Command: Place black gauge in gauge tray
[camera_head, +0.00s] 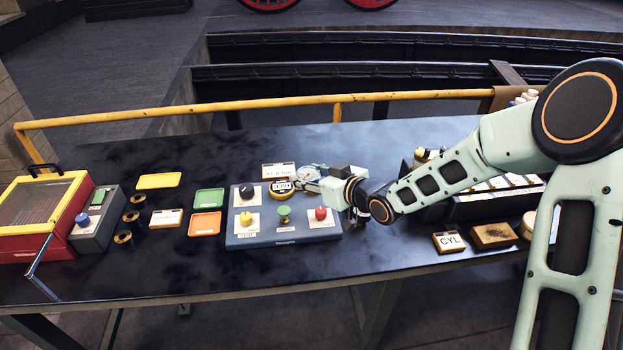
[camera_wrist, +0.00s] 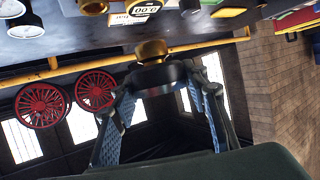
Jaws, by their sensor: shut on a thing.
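My gripper (camera_head: 318,184) is shut on the black gauge, above the back middle of the dark table. In the wrist view the gauge (camera_wrist: 162,76) shows as a dark round body with a brass fitting (camera_wrist: 152,50), between the two fingers of my gripper (camera_wrist: 165,95). In the head view a pale round dial (camera_head: 308,173) shows at the fingertips, partly covered by them. I cannot tell for sure which thing is the gauge tray.
A blue-grey panel with coloured knobs (camera_head: 283,232) lies just in front of my gripper. Small yellow (camera_head: 158,181), green (camera_head: 208,199) and orange (camera_head: 204,223) plates lie left. A black rack (camera_head: 470,210) stands right. A yellow rail (camera_head: 240,103) runs behind the table.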

